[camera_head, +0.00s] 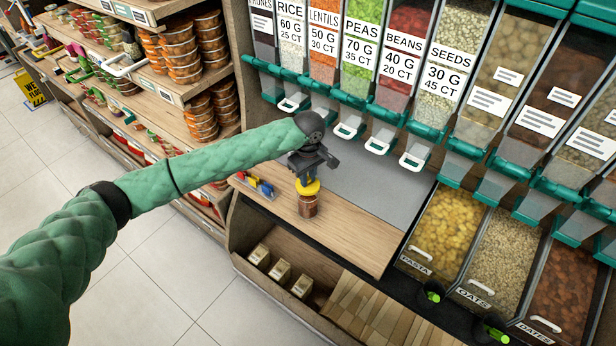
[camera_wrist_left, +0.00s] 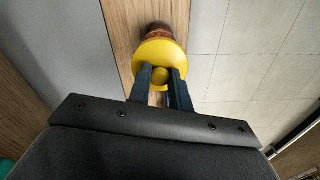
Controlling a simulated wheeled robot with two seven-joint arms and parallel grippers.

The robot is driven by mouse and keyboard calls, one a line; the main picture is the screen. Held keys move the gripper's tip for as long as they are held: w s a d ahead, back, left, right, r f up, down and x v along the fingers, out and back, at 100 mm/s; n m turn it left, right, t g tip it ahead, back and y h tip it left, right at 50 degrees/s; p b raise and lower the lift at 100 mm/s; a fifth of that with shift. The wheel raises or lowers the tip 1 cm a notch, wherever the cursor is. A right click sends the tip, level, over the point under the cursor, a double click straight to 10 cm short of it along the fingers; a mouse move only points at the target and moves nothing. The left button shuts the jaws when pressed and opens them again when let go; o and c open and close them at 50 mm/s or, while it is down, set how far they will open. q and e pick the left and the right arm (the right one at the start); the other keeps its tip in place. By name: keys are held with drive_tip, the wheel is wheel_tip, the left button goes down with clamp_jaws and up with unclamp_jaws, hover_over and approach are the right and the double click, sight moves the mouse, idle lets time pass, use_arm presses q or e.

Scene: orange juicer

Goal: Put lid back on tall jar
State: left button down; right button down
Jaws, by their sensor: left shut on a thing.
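The tall jar (camera_head: 308,207) is brown and stands on the wooden counter in the head view. The yellow lid (camera_head: 308,187) is at the jar's top, right below my left gripper (camera_head: 305,175). In the left wrist view the lid (camera_wrist_left: 160,57) shows as a yellow disc with a round knob, and my left gripper (camera_wrist_left: 160,82) is shut on that knob. The brown jar (camera_wrist_left: 158,30) shows just past the lid's far edge. The lid hides most of the jar's mouth, so I cannot tell whether it is fully seated. My right gripper is not in view.
The wooden counter (camera_head: 350,235) has free room right of the jar. Small blue and yellow items (camera_head: 262,187) lie left of it. Dispensers with teal fittings (camera_head: 350,100) stand behind, food bins (camera_head: 445,225) at the right. A shelf with small boxes (camera_head: 280,272) is below.

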use_arm(q)
drive_tip(key=shift+f, duration=1.35)
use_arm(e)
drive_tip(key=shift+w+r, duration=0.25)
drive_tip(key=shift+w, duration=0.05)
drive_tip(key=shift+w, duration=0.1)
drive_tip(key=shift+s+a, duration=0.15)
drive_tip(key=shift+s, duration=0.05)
use_arm(q)
drive_tip(key=shift+p, duration=1.1)
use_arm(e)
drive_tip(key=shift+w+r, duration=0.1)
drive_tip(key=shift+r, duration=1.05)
use_arm(q)
drive_tip(key=shift+f+p, duration=0.2)
drive_tip(key=shift+p, duration=1.2)
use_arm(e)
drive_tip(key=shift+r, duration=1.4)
